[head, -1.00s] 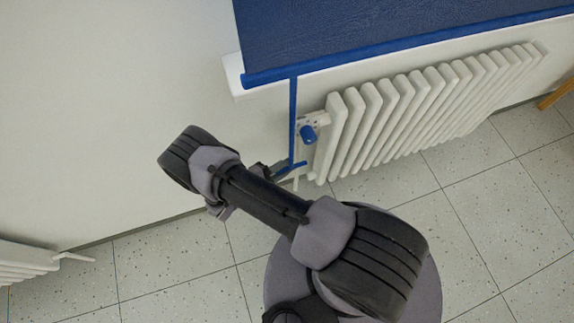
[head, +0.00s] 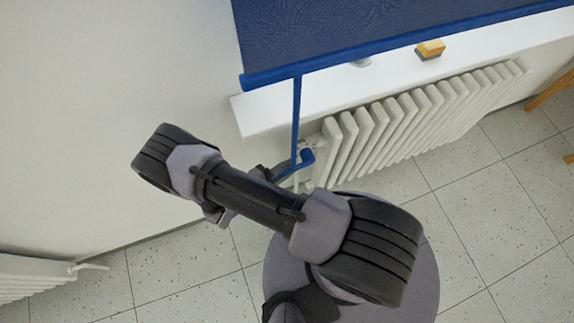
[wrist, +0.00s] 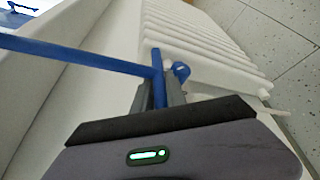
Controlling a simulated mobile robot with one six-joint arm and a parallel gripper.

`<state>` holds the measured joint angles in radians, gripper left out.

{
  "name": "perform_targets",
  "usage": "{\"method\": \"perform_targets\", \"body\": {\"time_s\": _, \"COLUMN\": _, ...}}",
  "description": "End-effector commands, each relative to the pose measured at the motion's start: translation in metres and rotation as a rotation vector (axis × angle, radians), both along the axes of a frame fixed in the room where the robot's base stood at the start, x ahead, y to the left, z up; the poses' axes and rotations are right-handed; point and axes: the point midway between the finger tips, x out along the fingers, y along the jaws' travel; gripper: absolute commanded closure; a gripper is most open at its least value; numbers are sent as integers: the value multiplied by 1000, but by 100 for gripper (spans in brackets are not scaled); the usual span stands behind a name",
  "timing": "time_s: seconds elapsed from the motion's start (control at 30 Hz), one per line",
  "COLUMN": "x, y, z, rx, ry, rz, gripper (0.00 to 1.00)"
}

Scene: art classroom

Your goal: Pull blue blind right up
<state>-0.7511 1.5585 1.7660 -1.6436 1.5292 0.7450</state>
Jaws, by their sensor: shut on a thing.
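The blue blind (head: 380,32) hangs over the window in the upper right of the head view, with a blue bottom bar (head: 400,48). A thin blue pull rod (head: 296,115) hangs from near the bar's left end and ends in a short blue handle. In the wrist view the rod (wrist: 75,55) runs in from the left to the handle (wrist: 157,66). My gripper (wrist: 160,88) is shut on this handle, one finger on each side. In the head view my arm partly hides the gripper (head: 278,172), below the sill beside the radiator.
A white sill (head: 350,92) juts out below the blind, with a yellow and dark sponge-like block (head: 430,49) on it. Another radiator (head: 35,273) is at lower left.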

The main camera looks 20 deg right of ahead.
Motion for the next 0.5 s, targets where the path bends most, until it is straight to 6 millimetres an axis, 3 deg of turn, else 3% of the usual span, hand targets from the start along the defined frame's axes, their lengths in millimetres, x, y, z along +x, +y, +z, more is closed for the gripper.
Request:
{"method": "perform_targets", "body": {"time_s": 0.03, "x": -3, "y": -2, "z": 23, "rx": -6, "ry": 1, "rz": -8, "gripper": 100}}
{"method": "perform_targets", "body": {"time_s": 0.2, "x": -3, "y": -2, "z": 58, "rx": -6, "ry": 1, "rz": -9, "gripper": 100}}
{"method": "perform_targets", "body": {"time_s": 0.5, "x": -3, "y": -3, "z": 87, "rx": -6, "ry": 1, "rz": -9, "gripper": 100}}
